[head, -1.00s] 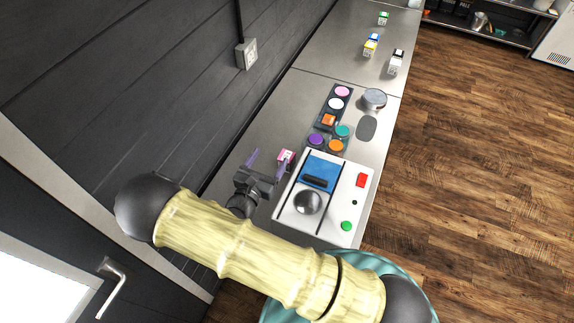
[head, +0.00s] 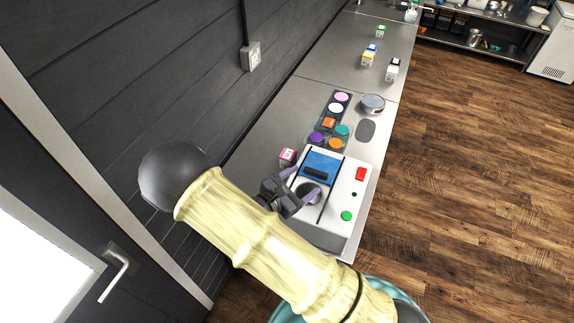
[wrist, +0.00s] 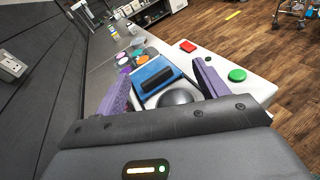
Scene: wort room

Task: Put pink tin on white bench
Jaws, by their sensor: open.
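The pink tin (head: 288,156), a small block with a white label, stands on the grey metal counter (head: 262,133) by the upper left corner of a white control box. My gripper (head: 303,184) is open and empty over the control box's left part, near its dark dome, to the lower right of the tin. In the wrist view the open fingers (wrist: 162,88) straddle the blue panel and dome. I cannot make out the tin there; the left finger may hide it. No bench that is clearly white shows in these views.
The control box (head: 346,187) has a red and a green button. Green, yellow-blue and black-white tins (head: 392,71) stand farther along. A dark wall (head: 150,70) borders the counter; open wooden floor lies right.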

